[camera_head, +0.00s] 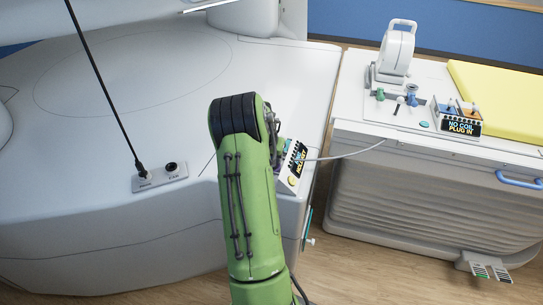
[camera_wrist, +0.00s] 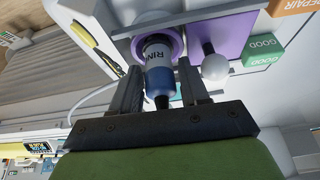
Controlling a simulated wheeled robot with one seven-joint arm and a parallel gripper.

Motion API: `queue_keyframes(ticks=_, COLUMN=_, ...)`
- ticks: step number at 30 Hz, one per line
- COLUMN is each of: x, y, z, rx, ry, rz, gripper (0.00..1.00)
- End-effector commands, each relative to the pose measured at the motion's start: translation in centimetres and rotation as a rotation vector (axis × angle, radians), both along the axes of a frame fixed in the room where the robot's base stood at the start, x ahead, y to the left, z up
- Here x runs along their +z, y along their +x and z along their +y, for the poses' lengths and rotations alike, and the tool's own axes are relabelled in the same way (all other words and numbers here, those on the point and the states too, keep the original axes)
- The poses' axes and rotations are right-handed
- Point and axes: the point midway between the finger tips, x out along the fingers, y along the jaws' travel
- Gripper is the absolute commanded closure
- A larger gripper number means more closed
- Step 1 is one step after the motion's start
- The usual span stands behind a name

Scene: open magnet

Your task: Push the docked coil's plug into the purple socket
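In the wrist view a white and blue plug (camera_wrist: 160,72) with "RIN" lettering lies between the fingers of my gripper (camera_wrist: 161,80). The fingers sit close against its two sides, and it appears gripped. Its far end meets the purple ring of the socket (camera_wrist: 177,38); how deep it sits I cannot tell. In the head view my green arm hides the gripper, plug and socket. A pale cable (camera_head: 345,154) runs between the trolley and the area behind my arm.
A white ball knob (camera_wrist: 214,66) on a purple panel stands close right of the gripper. Green GOOD (camera_wrist: 262,50) and orange REPAIR (camera_wrist: 290,6) labels are beyond. The trolley (camera_head: 420,190) carries a yellow pad (camera_head: 505,95). A dark rod (camera_head: 103,80) rises from the left connector plate.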

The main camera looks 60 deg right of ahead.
Motion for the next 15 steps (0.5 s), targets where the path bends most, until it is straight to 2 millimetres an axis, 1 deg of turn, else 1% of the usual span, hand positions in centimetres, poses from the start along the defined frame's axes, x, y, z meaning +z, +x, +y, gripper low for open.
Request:
queue_keyframes(ticks=1, x=0.0, y=0.0, z=0.0, rx=0.0, ry=0.0, rz=0.0, gripper=0.47)
queue_keyframes(ticks=3, x=0.0, y=0.0, z=0.0, rx=0.0, ry=0.0, rz=0.0, gripper=0.37)
queue_keyframes(ticks=11, x=0.2, y=0.0, z=0.1, rx=0.0, ry=0.0, rz=0.0, gripper=0.37)
queue_keyframes(ticks=14, x=1.5, y=0.0, z=0.5, rx=0.0, ry=-0.001, rz=-0.001, gripper=0.37)
queue_keyframes(ticks=15, x=2.4, y=-0.1, z=0.8, rx=0.001, ry=-0.003, rz=-0.002, gripper=0.37)
